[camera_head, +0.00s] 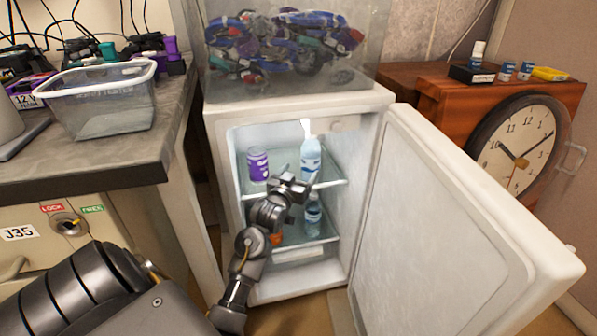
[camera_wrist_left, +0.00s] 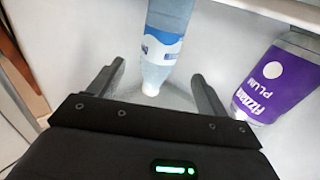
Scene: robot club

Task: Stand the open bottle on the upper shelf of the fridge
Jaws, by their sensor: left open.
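A pale blue bottle (camera_head: 310,158) stands upright on the upper shelf (camera_head: 330,183) of the open white fridge (camera_head: 222,150). My left gripper (camera_head: 293,183) is inside the fridge opening, in front of the bottle's lower part. In the left wrist view the bottle (camera_wrist_left: 165,40) appears between the two spread fingers of the gripper (camera_wrist_left: 157,80), with visible gaps on both sides. Its base seems to rest on the shelf. I cannot make out whether its top is open. My right gripper is not in view.
Another bottle (camera_head: 313,216) and an orange item (camera_head: 277,238) are below. The fridge door (camera_head: 430,200) stands open to the right.

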